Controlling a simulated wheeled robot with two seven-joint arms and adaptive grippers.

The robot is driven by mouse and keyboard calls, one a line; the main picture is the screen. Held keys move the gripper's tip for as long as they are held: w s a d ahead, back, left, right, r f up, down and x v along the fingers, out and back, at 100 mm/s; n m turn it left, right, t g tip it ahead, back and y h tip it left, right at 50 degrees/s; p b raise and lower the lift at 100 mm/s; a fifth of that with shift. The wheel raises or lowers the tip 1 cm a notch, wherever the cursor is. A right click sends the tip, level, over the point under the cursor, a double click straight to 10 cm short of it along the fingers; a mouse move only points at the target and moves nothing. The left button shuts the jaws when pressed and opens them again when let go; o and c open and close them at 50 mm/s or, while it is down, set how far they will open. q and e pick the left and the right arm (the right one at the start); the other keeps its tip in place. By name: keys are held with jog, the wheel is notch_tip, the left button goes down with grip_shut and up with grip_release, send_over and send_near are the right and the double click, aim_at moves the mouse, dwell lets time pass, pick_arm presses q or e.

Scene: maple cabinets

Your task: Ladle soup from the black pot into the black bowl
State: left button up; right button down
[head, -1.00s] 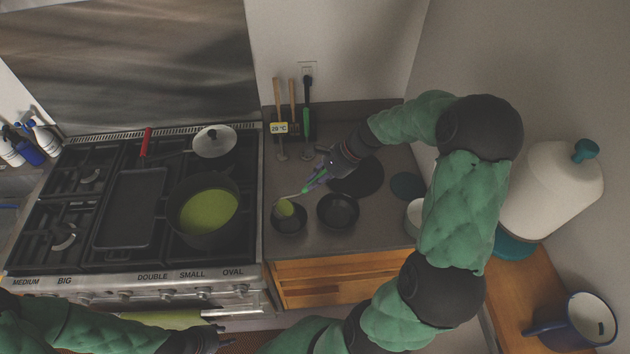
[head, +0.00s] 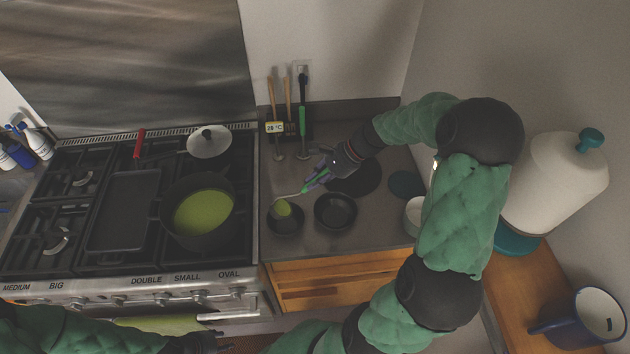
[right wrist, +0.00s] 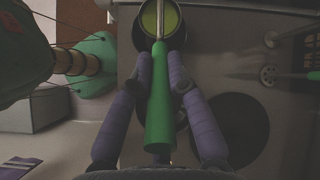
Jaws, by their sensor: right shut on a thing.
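The black pot (head: 170,213) stands on the stove with green soup (head: 204,212) in it. My right gripper (head: 318,177) is shut on the green handle of a ladle (right wrist: 160,100), above the counter. The ladle's head (head: 283,208) holds green soup and is over the left of two small black bowls (head: 288,230). It hides part of that bowl, so I cannot tell whether soup is inside. The other black bowl (head: 335,212) looks empty. My left gripper (head: 225,342) is at the bottom edge of the head view, partly cut off, and its fingers are unclear.
A griddle (head: 124,210) and a lidded pan (head: 209,142) are on the stove. A dark round plate (head: 355,178) and a white cup (head: 414,215) are on the counter. A blue-rimmed pot (head: 590,318) stands at lower right.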

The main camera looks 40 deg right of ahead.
jog(key=shift+s+d+f+t+y+b, duration=0.4)
jog(key=shift+d+f+b, duration=0.3)
jog(key=shift+b, duration=0.8)
jog(key=shift+s+d+f+t+y+b, duration=0.2)
jog(key=shift+s+d+f+y+b, duration=0.35)
jog(key=shift+b, duration=0.9)
jog(key=shift+s+d+f+t+y+b, duration=0.15)
jog(key=shift+d+f+y+b, duration=0.15)
jog(key=shift+b, duration=0.3)
jog(key=shift+s+d+f+t+y+b, duration=0.1)
jog(key=shift+d+f+t+y+b, duration=0.05)
jog(key=shift+d+f+b, duration=0.35)
jog(key=shift+s+d+f, duration=0.1)
jog(key=shift+f, duration=0.1)
jog(key=shift+a+r, duration=0.25)
jog(key=shift+r, duration=0.05)
jog(key=shift+w+a+r+g+h+p, duration=0.3)
jog(key=shift+w+a+r+h+p, duration=0.25)
jog(key=shift+p, duration=0.65)
jog(key=shift+w+a+r+g+h+p, duration=0.3)
jog(key=shift+a+r+p, duration=0.35)
jog(key=shift+p, duration=0.5)
jog(key=shift+w+a+r+g+h+p, duration=0.2)
jog(key=shift+w+a+r+h+p, duration=0.25)
jog(key=shift+p, duration=0.55)
jog(key=shift+w+a+r+g+h+p, duration=0.1)
jog(key=shift+w+a+r+g+p, duration=0.1)
jog(key=shift+a+p, duration=0.55)
